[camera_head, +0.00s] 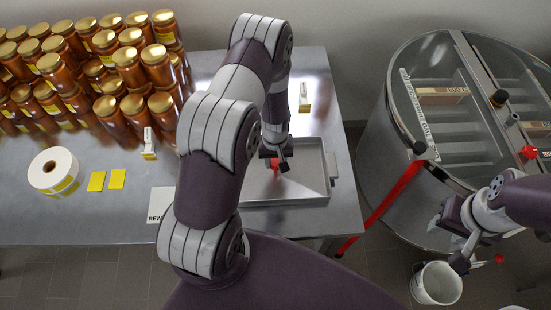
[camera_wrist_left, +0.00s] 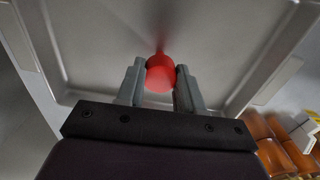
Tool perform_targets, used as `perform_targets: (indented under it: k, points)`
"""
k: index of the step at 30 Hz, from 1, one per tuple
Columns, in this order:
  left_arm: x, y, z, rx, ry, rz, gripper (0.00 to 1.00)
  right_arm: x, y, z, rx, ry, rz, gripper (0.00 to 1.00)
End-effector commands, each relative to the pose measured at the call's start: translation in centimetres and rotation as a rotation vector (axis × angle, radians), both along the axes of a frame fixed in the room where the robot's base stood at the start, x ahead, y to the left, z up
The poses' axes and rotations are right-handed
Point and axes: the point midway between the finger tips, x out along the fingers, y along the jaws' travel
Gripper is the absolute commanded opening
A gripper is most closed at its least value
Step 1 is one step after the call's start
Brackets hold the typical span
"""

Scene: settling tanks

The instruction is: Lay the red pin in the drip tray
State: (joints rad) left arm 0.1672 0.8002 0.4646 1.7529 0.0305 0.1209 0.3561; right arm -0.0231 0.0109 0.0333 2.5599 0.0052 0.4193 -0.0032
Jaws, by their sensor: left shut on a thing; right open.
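The drip tray (camera_head: 312,183) is a shallow grey metal tray on the steel table, and its floor also fills much of the left wrist view (camera_wrist_left: 225,45). My left gripper (camera_head: 277,160) is over the tray. In the left wrist view its two fingers (camera_wrist_left: 160,82) are shut on the red pin (camera_wrist_left: 161,74), gripping its round red head. The pin also shows as a red spot in the head view (camera_head: 274,164). I cannot tell whether it touches the tray floor. My right gripper (camera_head: 452,240) is open and empty, above a white bucket.
Many honey jars (camera_head: 110,75) stand stacked at the table's back left. A label roll (camera_head: 54,171) and yellow labels (camera_head: 107,180) lie at the left. The round glass-topped tank (camera_head: 460,120) stands right of the table. The white bucket (camera_head: 437,284) is on the floor.

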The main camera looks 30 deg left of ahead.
Motion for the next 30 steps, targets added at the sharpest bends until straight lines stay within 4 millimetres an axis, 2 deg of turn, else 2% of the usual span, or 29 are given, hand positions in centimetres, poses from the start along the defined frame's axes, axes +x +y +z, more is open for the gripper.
perform_targets:
  k: [2, 3, 4, 5, 12, 14, 17, 20, 27, 30]
  points:
    - [0.0, 0.0, -0.4, 0.000, 0.000, 0.000, 0.07, 0.0, 0.0, -0.4, 0.000, 0.000, 0.000, 0.43]
    - [0.0, 0.0, -0.2, 0.000, 0.000, 0.000, 0.49, 0.0, 0.0, -0.2, 0.000, 0.000, 0.000, 0.43]
    - [0.0, 0.0, -0.2, 0.000, 0.000, 0.000, 0.59, 0.0, 0.0, -0.2, 0.000, 0.000, 0.000, 0.43]
    - [0.0, 0.0, -0.2, 0.000, 0.000, 0.000, 0.62, 0.0, 0.0, -0.2, 0.000, 0.000, 0.000, 0.43]
    - [0.0, 0.0, -0.2, 0.000, 0.000, 0.000, 0.62, 0.0, 0.0, -0.2, 0.000, 0.000, 0.000, 0.43]
    - [0.0, 0.0, 0.2, 0.000, 0.000, 0.000, 0.62, 0.0, 0.0, 0.2, 0.000, 0.000, 0.000, 0.43]
    - [0.2, 0.0, 1.0, 0.000, -0.004, 0.000, 0.62, 0.0, 0.0, -0.4, 0.000, 0.000, 0.000, 0.43]
    - [0.2, 0.0, 3.1, 0.001, -0.005, 0.000, 0.62, 0.0, 0.0, -1.1, 0.000, 0.000, 0.000, 0.43]
    - [0.1, 0.1, 9.2, 0.000, -0.004, -0.001, 0.62, 0.0, 0.0, -2.6, 0.000, 0.000, 0.000, 0.43]
    - [0.1, 0.1, 11.0, 0.000, -0.004, 0.000, 0.62, 0.0, 0.0, -2.8, 0.000, 0.000, 0.000, 0.43]
